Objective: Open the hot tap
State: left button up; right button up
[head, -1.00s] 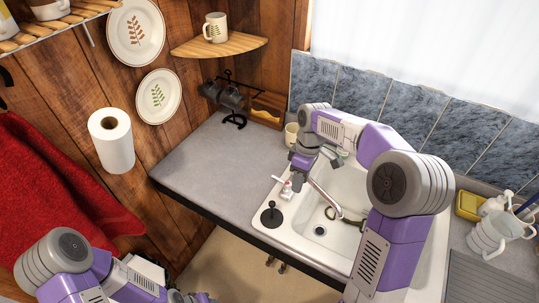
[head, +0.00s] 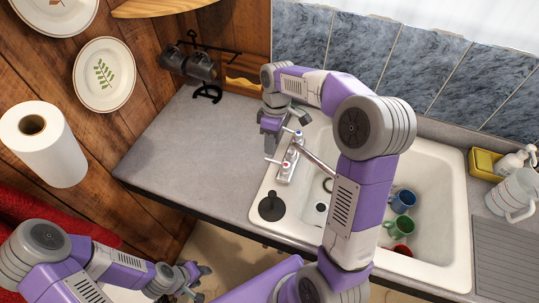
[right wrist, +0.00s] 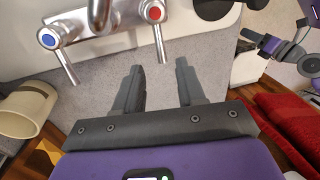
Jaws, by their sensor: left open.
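The hot tap (head: 285,165), with a red-marked end and a lever, sits on the near end of the chrome mixer at the sink's left rim. It also shows at the top of the right wrist view (right wrist: 153,14). The cold tap (head: 298,134), marked blue, is at the far end; it also shows in the right wrist view (right wrist: 48,39). My right gripper (head: 270,148) is beside the mixer, its two fingers apart and empty (right wrist: 158,75). The hot tap's lever is just beyond the fingers, apart from them. My left gripper (head: 187,280) is open and empty at the lower left, away from the sink.
The white sink (head: 455,215) holds a blue mug (head: 403,200), a green mug (head: 402,228) and a red one (head: 403,250). A black plug (head: 271,207) lies on its left rim. The grey counter (head: 185,150) left of the sink is mostly clear. A paper roll (head: 45,145) hangs left.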

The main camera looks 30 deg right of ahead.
aim_at(277, 164)
jog(key=f, duration=0.3)
jog(key=s+f, duration=0.1)
jog(key=f, duration=0.1)
jog(key=shift+a+f, duration=0.3)
jog(key=shift+a, duration=0.1)
grip_shut()
